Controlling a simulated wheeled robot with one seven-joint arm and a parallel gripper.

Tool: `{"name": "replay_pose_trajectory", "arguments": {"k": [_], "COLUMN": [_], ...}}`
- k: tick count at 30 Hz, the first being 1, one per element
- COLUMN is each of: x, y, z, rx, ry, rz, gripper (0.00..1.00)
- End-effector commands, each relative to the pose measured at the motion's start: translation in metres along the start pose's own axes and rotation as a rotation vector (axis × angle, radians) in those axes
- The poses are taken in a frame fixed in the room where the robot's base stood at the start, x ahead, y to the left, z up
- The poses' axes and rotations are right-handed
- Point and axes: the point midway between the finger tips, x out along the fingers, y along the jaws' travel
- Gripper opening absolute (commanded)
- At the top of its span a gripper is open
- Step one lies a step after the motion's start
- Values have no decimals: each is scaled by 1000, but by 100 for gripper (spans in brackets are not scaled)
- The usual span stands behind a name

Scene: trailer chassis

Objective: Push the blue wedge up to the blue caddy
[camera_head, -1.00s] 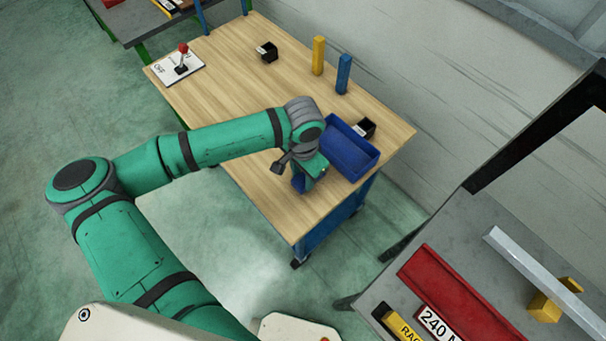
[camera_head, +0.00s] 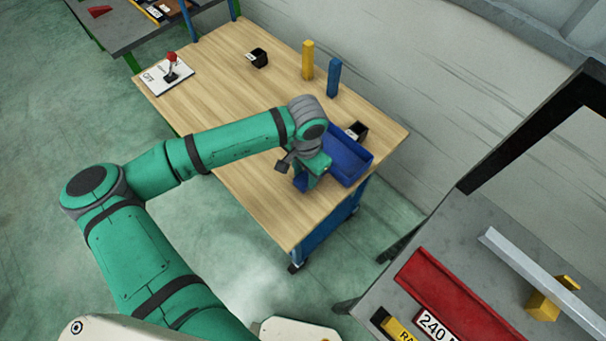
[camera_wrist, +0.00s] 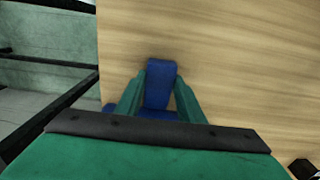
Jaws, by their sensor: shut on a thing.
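The blue caddy (camera_head: 352,166) is an open blue tray on the wooden table near its right end. My gripper (camera_head: 304,184) is low over the table just left of the caddy. A small part of the blue wedge (camera_head: 299,184) shows beside my gripper in the head view. In the wrist view the wedge (camera_wrist: 160,84) stands between the two green fingers of my gripper (camera_wrist: 160,98), which are shut on it. Some blue also shows below it there; I cannot tell which thing it belongs to. My gripper hides whether wedge and caddy touch.
A yellow post (camera_head: 308,60) and a blue post (camera_head: 334,77) stand along the far edge. A red-knobbed lever (camera_head: 171,70) is at the far left. The table's middle is clear.

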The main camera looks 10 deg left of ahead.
Motion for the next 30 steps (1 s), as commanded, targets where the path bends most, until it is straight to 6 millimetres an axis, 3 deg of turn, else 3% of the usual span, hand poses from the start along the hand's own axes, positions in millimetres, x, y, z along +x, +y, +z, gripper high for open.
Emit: {"name": "replay_pose_trajectory", "arguments": {"k": [3, 4, 6, 17, 23, 30], "x": [0, 0, 0, -4, -30, -75], "y": [0, 0, 0, 0, 0, -1], "z": [-2, -2, -2, -1, -2, -1], "rx": [0, 0, 0, 0, 0, -1], "ry": [5, 5, 5, 4, 6, 6], "rz": [1, 0, 0, 0, -1, -1], "gripper": [11, 42, 56, 56, 56, 56]}}
